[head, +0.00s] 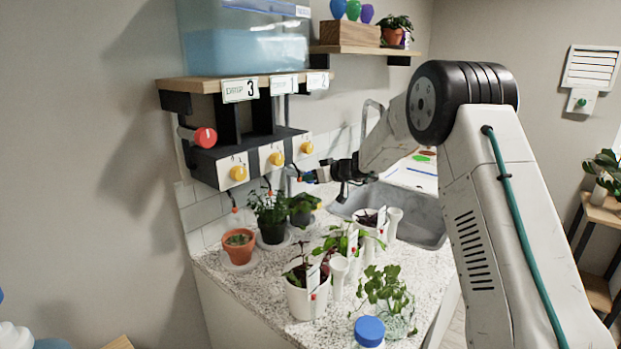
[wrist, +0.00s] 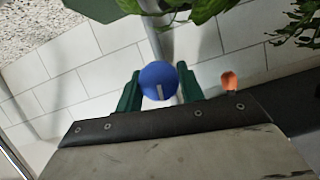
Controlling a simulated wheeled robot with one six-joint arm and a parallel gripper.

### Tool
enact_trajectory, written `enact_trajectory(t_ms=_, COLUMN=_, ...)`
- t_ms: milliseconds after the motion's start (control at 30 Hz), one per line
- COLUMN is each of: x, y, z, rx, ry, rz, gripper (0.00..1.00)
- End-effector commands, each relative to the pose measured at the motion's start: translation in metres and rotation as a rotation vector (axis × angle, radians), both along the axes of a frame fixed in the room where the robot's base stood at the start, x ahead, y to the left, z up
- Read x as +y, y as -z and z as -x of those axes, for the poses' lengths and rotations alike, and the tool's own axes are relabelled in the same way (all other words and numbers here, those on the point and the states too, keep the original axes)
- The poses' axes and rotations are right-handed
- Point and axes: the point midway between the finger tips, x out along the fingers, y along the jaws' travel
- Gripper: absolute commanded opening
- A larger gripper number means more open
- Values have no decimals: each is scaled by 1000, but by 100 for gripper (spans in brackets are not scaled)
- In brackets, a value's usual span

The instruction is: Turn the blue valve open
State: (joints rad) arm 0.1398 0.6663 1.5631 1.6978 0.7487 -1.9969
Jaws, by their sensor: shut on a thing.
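The blue valve (wrist: 158,76) is a round blue knob with a short pale line on its face, seen in the wrist view. The line runs from near the knob's middle towards the bottom of the picture. My gripper (wrist: 159,88) has one green finger on each side of the knob and is shut on it. In the head view my gripper (head: 311,176) reaches the wall side of the counter, below and right of the yellow knobs. There the valve is too small and covered to make out clearly.
An orange tip (wrist: 229,80) is close right of the valve. Above are the black box with yellow knobs (head: 277,159), a red knob (head: 205,138) and a water tank (head: 245,42). Several potted plants (head: 268,214) crowd the counter. The sink (head: 405,215) is to the right.

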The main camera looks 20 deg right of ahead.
Motion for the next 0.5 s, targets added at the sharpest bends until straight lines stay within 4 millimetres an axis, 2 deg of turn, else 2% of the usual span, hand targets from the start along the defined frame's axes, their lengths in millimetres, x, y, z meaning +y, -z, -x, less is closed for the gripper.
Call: enact_trajectory(t_ms=500, x=-3, y=1, z=-1, rx=271, ry=1, rz=-373, gripper=15)
